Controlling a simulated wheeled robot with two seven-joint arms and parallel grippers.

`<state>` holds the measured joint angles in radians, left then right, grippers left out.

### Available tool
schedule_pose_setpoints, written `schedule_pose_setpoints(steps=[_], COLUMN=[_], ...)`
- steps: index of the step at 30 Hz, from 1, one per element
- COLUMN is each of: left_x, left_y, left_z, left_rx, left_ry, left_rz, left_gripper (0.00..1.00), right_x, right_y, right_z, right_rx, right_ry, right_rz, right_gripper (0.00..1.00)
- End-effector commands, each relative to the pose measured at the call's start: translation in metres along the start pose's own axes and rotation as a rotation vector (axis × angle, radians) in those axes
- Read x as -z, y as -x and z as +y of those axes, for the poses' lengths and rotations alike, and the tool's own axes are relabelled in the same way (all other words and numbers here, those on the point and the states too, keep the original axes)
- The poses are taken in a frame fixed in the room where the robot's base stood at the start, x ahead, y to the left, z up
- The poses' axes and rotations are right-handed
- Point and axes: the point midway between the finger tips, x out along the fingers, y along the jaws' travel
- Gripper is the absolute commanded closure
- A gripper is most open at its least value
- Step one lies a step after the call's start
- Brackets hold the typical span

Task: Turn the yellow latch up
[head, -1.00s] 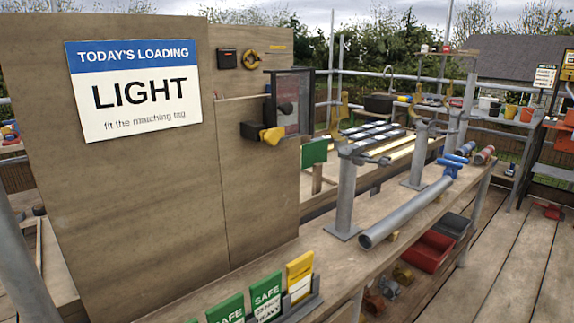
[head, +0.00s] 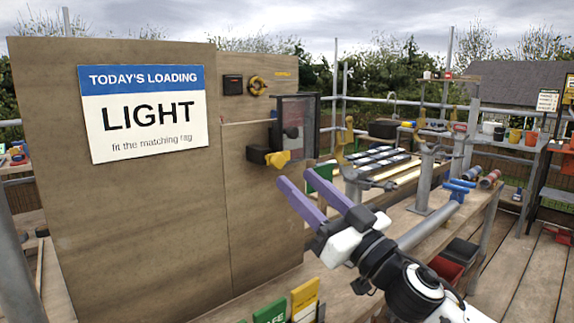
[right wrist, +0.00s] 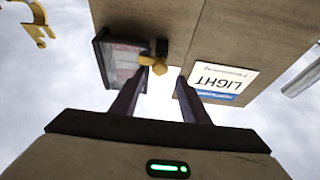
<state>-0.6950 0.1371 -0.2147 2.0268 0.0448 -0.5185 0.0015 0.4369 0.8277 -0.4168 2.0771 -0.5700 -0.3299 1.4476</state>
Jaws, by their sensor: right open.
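In the right wrist view the latch (right wrist: 155,64) shows between and beyond the fingertips. No contact with it can be made out. My left gripper is not in view.
A bench with clamp posts and a grey tube (head: 420,232) stands to the right. Green and yellow tags (head: 304,298) stand at the bottom.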

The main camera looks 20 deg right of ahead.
Motion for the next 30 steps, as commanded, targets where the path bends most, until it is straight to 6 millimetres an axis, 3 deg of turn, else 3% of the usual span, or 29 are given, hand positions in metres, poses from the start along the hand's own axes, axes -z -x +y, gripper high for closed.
schedule_pose_setpoints(steps=[3, 9, 22, 27, 30], left_x=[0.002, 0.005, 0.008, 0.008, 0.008], left_y=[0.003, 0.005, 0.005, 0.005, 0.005], left_z=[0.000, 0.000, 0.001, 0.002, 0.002], left_rx=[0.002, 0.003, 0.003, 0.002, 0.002], left_ry=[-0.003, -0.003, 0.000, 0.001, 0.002], left_rz=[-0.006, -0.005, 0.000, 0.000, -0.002], left_gripper=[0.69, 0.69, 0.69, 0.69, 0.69], right_x=[0.003, 0.001, -0.001, -0.001, -0.001], right_y=[-0.021, -0.044, -0.052, -0.052, -0.052], right_z=[0.001, 0.001, 0.000, 0.000, 0.000], right_rx=[-0.001, -0.002, -0.002, -0.002, -0.002], right_ry=[0.000, 0.000, -0.001, -0.001, -0.001], right_rz=[0.002, 0.001, -0.001, -0.001, -0.001], right_gripper=[0.59, 0.59, 0.59, 0.87, 0.99])
